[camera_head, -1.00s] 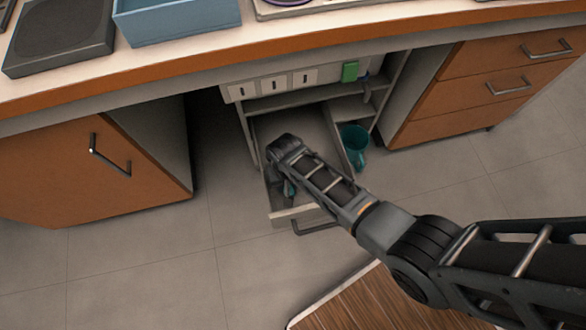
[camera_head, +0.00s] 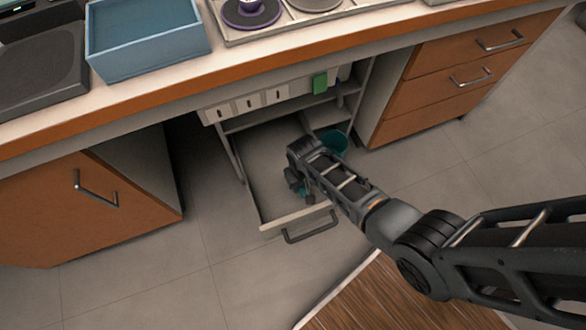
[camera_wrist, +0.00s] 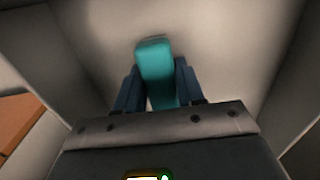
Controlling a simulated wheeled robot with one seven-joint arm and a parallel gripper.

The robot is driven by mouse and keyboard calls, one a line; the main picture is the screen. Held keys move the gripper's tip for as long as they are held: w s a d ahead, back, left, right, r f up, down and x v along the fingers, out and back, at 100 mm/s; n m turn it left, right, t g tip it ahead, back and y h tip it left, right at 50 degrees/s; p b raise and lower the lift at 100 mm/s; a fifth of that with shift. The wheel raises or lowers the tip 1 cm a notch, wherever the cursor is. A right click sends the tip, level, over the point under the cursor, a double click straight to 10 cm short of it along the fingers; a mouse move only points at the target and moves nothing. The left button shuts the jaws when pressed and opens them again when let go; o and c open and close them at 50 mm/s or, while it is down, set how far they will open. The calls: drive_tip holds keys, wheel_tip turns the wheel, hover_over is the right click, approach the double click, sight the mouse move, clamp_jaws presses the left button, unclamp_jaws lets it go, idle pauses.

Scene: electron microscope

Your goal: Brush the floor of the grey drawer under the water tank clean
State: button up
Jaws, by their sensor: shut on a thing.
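The grey drawer (camera_head: 285,221) is pulled out under the worktop, with its pale floor (camera_head: 268,168) bare on the left side. My gripper (camera_head: 300,188) is inside the drawer, over its right part. In the wrist view my gripper (camera_wrist: 157,88) is shut on a teal brush (camera_wrist: 155,62), whose handle stands between the two dark blue fingers. The brush's lower end is hidden, and I cannot tell whether it touches the drawer floor (camera_wrist: 215,35). No dirt can be made out. I cannot identify the water tank.
A teal cup (camera_head: 335,142) stands right of the drawer, partly behind my arm. A green block (camera_head: 320,83) is on the white panel (camera_head: 247,103) above. An orange cabinet (camera_head: 85,210) is at the left, orange drawers (camera_head: 440,90) at the right. The worktop edge (camera_head: 270,60) overhangs.

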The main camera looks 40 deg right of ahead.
sight(292, 191)
drive_tip(key=shift+s+d, duration=0.25)
drive_tip(key=shift+d, duration=0.4)
drive_tip(key=shift+s+d, duration=0.2)
drive_tip(key=shift+d, duration=0.45)
drive_tip(key=shift+w+a, duration=0.3)
drive_tip(key=shift+a, duration=0.65)
drive_tip(key=shift+w+a, duration=0.35)
drive_tip(key=shift+a, duration=0.6)
drive_tip(key=shift+w+a, duration=0.3)
drive_tip(key=shift+a, duration=0.65)
wheel_tip(292, 191, up, 18)
drive_tip(key=p, duration=1.7)
